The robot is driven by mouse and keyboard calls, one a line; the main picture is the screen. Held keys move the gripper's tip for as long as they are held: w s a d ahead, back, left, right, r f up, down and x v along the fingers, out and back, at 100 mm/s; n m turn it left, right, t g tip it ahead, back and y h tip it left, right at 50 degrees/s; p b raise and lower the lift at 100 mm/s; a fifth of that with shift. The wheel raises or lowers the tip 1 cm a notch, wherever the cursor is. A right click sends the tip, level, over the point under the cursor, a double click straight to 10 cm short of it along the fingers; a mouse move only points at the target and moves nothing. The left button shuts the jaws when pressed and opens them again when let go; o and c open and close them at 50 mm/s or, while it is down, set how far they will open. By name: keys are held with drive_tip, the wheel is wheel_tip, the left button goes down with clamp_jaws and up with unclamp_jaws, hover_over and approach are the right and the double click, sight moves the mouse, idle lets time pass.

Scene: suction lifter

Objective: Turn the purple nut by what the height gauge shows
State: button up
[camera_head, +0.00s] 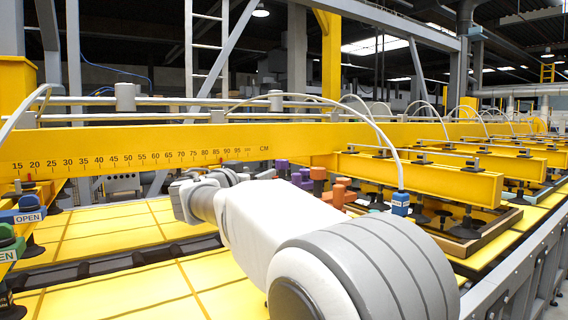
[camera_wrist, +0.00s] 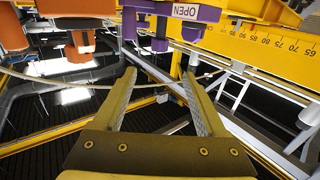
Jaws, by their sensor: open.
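Several purple parts show in the wrist view: a purple block (camera_wrist: 208,14) with a white "OPEN" label, and purple knob-like pieces (camera_wrist: 160,44) hanging below it. I cannot tell which piece is the nut. Purple pieces (camera_head: 319,173) also show in the head view, just beyond my arm. My gripper (camera_wrist: 158,74) is open and empty, its two fingers pointing toward the purple parts and apart from them. In the head view my arm hides most of the gripper. A printed CM scale (camera_head: 130,157) runs along the yellow beam; I cannot make out a separate height gauge.
Orange pieces (camera_wrist: 80,48) hang left of the purple ones. A thin pale hose (camera_wrist: 60,82) crosses behind my fingers. Yellow crossbeams (camera_head: 420,178) with suction cups stand at right. Yellow panels (camera_head: 130,285) lie below.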

sight(280, 163)
drive_tip(key=p+x, duration=0.6)
drive_tip(key=x, duration=0.9)
drive_tip(key=shift+p+x, duration=0.65)
drive_tip(key=shift+x, duration=0.25)
drive_tip(key=shift+f, duration=0.1)
clamp_jaws()
